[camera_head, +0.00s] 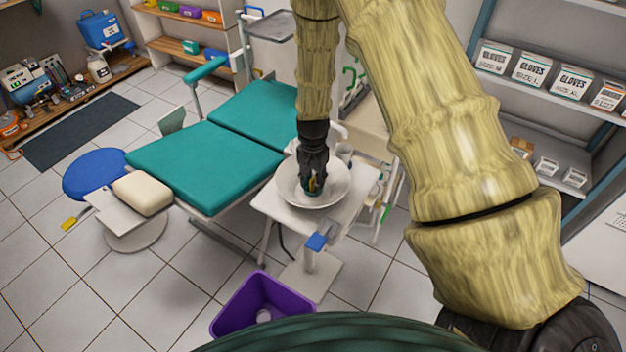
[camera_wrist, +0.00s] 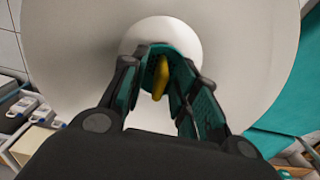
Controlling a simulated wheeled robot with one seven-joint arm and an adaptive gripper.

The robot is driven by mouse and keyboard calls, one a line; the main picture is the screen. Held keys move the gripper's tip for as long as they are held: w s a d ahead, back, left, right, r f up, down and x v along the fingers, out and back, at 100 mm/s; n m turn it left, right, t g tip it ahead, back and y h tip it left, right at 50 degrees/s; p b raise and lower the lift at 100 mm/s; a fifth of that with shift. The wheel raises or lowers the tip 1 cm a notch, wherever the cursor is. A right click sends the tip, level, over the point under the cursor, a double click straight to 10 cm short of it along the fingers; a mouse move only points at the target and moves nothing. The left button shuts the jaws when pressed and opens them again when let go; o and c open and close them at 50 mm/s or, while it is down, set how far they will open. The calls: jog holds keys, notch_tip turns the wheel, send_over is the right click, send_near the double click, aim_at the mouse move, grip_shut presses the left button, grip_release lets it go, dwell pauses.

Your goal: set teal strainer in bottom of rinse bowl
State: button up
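The rinse bowl (camera_head: 331,198) is a wide white bowl on a white stand top beside the dental chair. In the wrist view the bowl (camera_wrist: 235,40) fills most of the picture, with a lighter round centre (camera_wrist: 185,28). My gripper (camera_head: 312,186) points down into the bowl. The fingers hide most of the strainer. I cannot tell whether it touches the bowl's bottom.
The teal dental chair (camera_head: 205,160) lies left of the bowl. A cup (camera_head: 344,151) stands just behind the bowl. A purple bin (camera_head: 262,306) is on the floor in front. Shelves with glove boxes (camera_head: 531,66) are at the right. Open tiled floor lies at the lower left.

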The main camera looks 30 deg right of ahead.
aim_at(313, 179)
jog(key=shift+r, duration=0.1)
notch_tip(313, 179, up, 12)
jog(key=b, duration=0.2)
dwell(0.6)
